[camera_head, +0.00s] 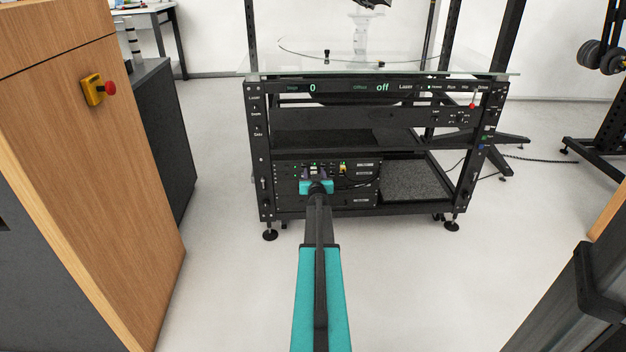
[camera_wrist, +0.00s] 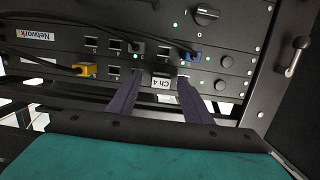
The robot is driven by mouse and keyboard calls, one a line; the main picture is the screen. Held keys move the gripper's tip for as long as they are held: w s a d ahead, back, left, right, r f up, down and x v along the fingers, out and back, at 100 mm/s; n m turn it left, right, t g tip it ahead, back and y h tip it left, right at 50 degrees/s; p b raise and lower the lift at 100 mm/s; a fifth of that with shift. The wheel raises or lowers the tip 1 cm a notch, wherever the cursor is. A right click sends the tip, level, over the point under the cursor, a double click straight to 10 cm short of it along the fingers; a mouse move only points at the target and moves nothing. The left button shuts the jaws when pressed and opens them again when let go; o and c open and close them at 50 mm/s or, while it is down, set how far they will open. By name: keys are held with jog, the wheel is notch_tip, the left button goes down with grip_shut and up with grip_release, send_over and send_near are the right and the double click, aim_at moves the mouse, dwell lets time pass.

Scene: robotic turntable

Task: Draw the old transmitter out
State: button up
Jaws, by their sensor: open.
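A black rack unit (camera_head: 350,201) with ports and cables sits in the lower left bay of the turntable stand. I cannot tell which part is the old transmitter. My gripper (camera_head: 317,172) is at the front of this unit. Whether the tips touch the face is unclear.
A yellow plug (camera_wrist: 87,70), a blue plug (camera_wrist: 193,54) and black cables are close to the fingers. A lever handle (camera_wrist: 298,55) is on the frame at right. The glass top (camera_head: 440,68) is above. A wooden cabinet (camera_head: 90,180) stands left; floor between is clear.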

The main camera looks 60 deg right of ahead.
jog(key=shift+w+d, duration=0.3)
jog(key=shift+d, duration=0.1)
jog(key=c, duration=1.1)
jog(key=shift+c, duration=0.2)
jog(key=shift+f+v, duration=0.15)
jog(key=shift+v, duration=0.85)
jog(key=shift+f+v, duration=0.2)
jog(key=shift+v, duration=0.8)
